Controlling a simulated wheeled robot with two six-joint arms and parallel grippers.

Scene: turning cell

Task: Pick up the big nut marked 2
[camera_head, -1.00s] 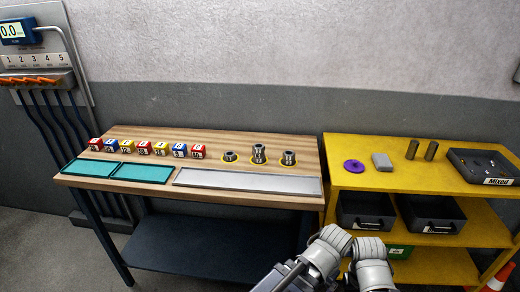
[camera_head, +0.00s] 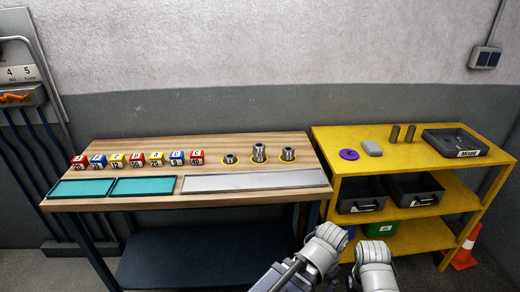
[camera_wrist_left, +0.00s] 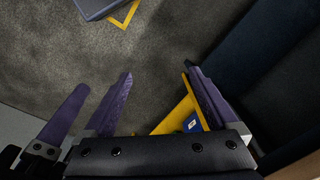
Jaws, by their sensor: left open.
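No nut with a readable 2 shows in either view. Three metal parts stand in yellow rings on the wooden table in the head view: a low left one (camera_head: 230,159), a taller middle one (camera_head: 260,152) and a right one (camera_head: 288,154). I cannot tell whether any is the nut. A dark tray labelled Mixed (camera_head: 482,151) sits on the yellow shelf; its contents are unclear. My left gripper (camera_wrist_left: 157,75) is open and empty in the left wrist view, over the grey floor and a yellow edge. My right gripper is not in view.
The wooden table (camera_head: 215,144) holds several lettered cubes, teal trays (camera_head: 143,187) and a grey tray (camera_head: 255,180). The yellow shelf (camera_head: 330,143) carries a purple disc (camera_head: 349,155), a grey block (camera_head: 371,148) and two dark cylinders. An orange cone (camera_head: 466,250) stands at the right.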

